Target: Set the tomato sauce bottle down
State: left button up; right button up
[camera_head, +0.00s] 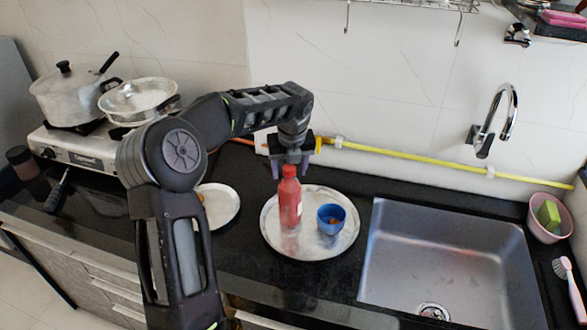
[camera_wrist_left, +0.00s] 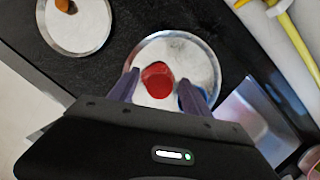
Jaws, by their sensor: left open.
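A red tomato sauce bottle (camera_head: 290,203) stands upright on a round metal plate (camera_head: 277,240), left of a small blue cup (camera_head: 331,217). My left gripper (camera_head: 290,171) is open just above and behind the bottle's cap. In the left wrist view the bottle's red top (camera_wrist_left: 157,79) lies between the two open fingers (camera_wrist_left: 160,92), with a gap on each side. The plate (camera_wrist_left: 190,50) shows beneath it, and the blue cup is partly hidden by a finger. My right gripper is in neither view.
A second metal plate (camera_head: 222,206) with an orange item lies to the left. A sink (camera_head: 450,265) with a faucet (camera_head: 490,125) is on the right. A yellow hose (camera_head: 420,166) runs along the wall. Pots stand on a stove (camera_head: 75,148) at the far left.

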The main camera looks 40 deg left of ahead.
pick_arm(q)
jog(key=b+v, duration=0.1)
jog(key=v, duration=1.1)
dwell(0.4)
